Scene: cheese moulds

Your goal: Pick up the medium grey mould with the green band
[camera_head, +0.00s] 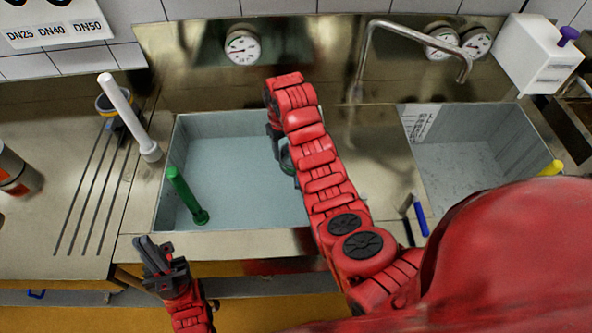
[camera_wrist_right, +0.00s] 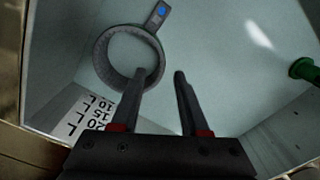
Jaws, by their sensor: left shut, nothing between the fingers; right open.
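In the right wrist view a grey ring-shaped mould (camera_wrist_right: 102,58) lies in the sink, with a tab bearing a blue dot at its upper right. I cannot make out a green band on it there. My right gripper (camera_wrist_right: 160,74) is open; its left fingertip overlaps the ring's near right rim, and I cannot tell whether it touches. The other fingertip is apart, to the right of the ring. In the head view my right arm hides most of the mould; a small dark greenish curve (camera_head: 287,161) shows beside the arm. My left gripper (camera_head: 150,254) is shut and empty in front of the counter.
The left sink (camera_head: 235,124) has steep walls around my right gripper. A green stick with a round foot (camera_head: 188,197) stands at its left; its foot (camera_wrist_right: 303,70) shows in the wrist view. A white stick (camera_head: 124,110) stands left of the sink. A tap (camera_head: 400,30) arches between the sinks.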

